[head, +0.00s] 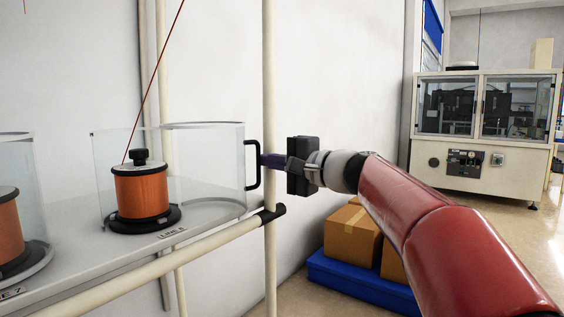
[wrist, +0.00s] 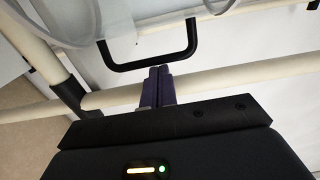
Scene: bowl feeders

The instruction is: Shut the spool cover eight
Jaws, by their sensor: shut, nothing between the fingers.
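The spool cover (head: 222,165) is a clear curved shell with a black handle (head: 254,165) on its right side. It stands swung out to the right of the copper wire spool (head: 141,190), on the shelf by the label that seems to read line 8. My gripper (head: 268,160) is shut and empty, with its purple fingertips at the handle's right side. In the wrist view the handle (wrist: 148,62) lies just beyond the closed fingertips (wrist: 158,72). I cannot tell whether they touch it.
Another covered spool (head: 12,225) is at the left. Cardboard boxes (head: 352,232) on a blue pallet (head: 360,285) sit on the floor below my arm.

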